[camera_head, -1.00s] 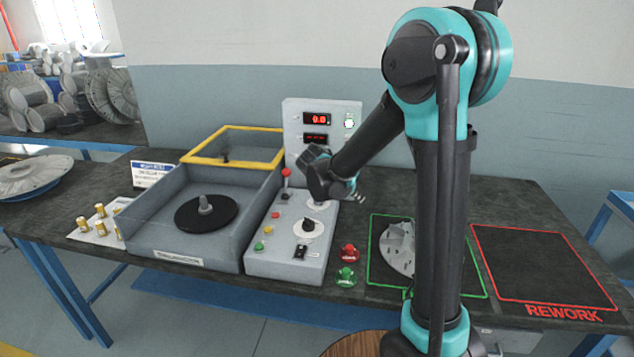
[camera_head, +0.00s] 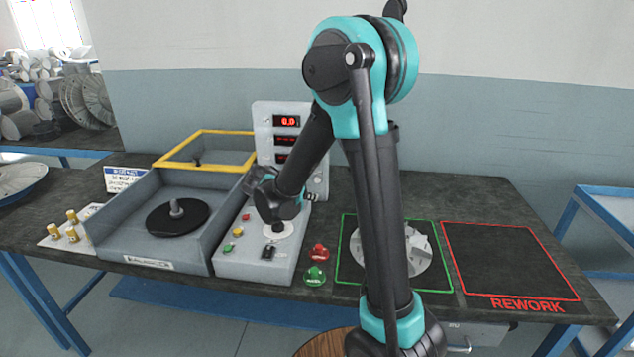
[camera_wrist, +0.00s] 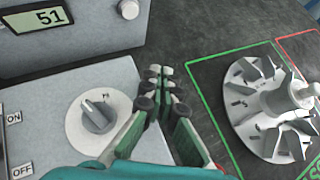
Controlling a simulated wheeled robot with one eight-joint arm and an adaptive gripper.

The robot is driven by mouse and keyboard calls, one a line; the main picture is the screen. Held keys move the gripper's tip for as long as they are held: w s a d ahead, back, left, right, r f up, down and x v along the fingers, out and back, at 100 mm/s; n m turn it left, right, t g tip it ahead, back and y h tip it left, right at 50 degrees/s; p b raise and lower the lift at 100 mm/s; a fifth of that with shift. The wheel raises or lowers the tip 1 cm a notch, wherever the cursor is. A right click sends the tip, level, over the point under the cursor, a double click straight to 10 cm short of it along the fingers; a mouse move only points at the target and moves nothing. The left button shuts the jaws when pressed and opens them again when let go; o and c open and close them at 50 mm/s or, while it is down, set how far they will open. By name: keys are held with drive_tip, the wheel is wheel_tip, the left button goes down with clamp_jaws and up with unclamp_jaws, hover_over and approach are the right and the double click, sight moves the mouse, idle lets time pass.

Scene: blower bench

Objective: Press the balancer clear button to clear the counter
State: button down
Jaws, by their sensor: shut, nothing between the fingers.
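The balancer's grey control panel (camera_head: 255,265) carries a red, a yellow and a green button, a white dial (camera_head: 278,231) and a dark switch. In the wrist view a green counter display (camera_wrist: 38,18) reads 51, with a round white knob or button (camera_wrist: 128,9) at its right. I cannot read a clear label on any button. My gripper (camera_wrist: 160,85) is shut and empty, its fingertips in front of the display box and right of the dial in the wrist view. In the head view my arm's end hides the panel's back part; fingertip contact cannot be judged.
A red-digit display box (camera_head: 263,118) stands behind the panel. The grey balancer tub (camera_head: 120,220) is at its left, with the yellow-rimmed lid up. Red (camera_head: 319,252) and green (camera_head: 315,275) buttons sit at the right. A fan wheel (camera_head: 415,250) lies in the green square; the REWORK square is empty.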

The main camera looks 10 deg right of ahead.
drive_tip(key=w+d, duration=0.2)
drive_tip(key=w, duration=0.5)
drive_tip(key=shift+d, duration=0.2)
drive_tip(key=shift+w, duration=0.2)
idle(1.2)
drive_tip(key=shift+w+d, duration=0.15)
drive_tip(key=shift+w, duration=0.1)
drive_tip(key=shift+w+d, duration=0.1)
drive_tip(key=shift+w, duration=0.25)
idle(0.6)
drive_tip(key=shift+s, duration=0.15)
drive_tip(key=shift+s+a, duration=0.25)
drive_tip(key=shift+s, duration=0.4)
drive_tip(key=s, duration=0.1)
drive_tip(key=s+a, duration=0.1)
drive_tip(key=s, duration=0.2)
drive_tip(key=shift+s+a, duration=0.25)
drive_tip(key=shift+s, duration=0.1)
